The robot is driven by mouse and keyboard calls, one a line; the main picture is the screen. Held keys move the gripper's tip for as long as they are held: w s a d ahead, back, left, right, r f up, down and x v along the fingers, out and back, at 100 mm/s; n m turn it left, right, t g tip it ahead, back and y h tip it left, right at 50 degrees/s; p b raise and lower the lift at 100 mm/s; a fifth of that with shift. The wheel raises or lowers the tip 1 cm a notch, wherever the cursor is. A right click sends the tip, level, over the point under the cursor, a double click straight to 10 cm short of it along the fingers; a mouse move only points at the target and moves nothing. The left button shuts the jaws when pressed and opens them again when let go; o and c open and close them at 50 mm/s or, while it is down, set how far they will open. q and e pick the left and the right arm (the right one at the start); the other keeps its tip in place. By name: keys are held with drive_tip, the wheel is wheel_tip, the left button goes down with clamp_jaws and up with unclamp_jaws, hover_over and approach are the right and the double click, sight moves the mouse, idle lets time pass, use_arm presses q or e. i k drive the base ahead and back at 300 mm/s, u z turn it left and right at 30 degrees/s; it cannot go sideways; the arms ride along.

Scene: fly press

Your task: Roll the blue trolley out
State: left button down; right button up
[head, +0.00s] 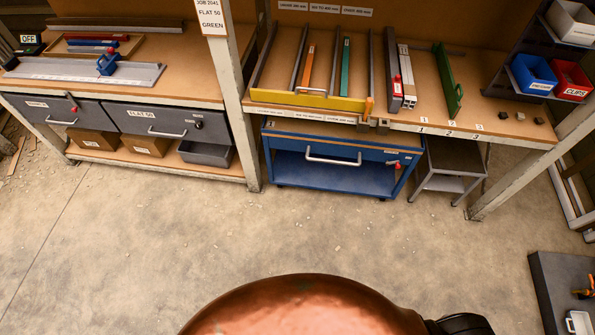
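The blue trolley (280,140) stands under the right workbench, between the bench's middle post and a small grey stool. Its front faces me, with a pale bar handle (333,161) across the upper panel and a small red piece at the panel's right end. Below the panel is an open blue shelf, and small casters show at the floor. The rear of the trolley is hidden under the bench top. Neither of my grippers shows in the head view.
The concrete floor (180,230) before the trolley is clear. A grey stool (450,158) stands close on its right, a white bench post (236,110) on its left. The bench top (500,115) overhangs the trolley. A dark platform (550,275) lies at the lower right.

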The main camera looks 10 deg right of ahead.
sight(339, 139)
drive_tip(key=u, duration=1)
drive_tip(key=i, duration=0.7)
drive_tip(key=z, duration=0.5)
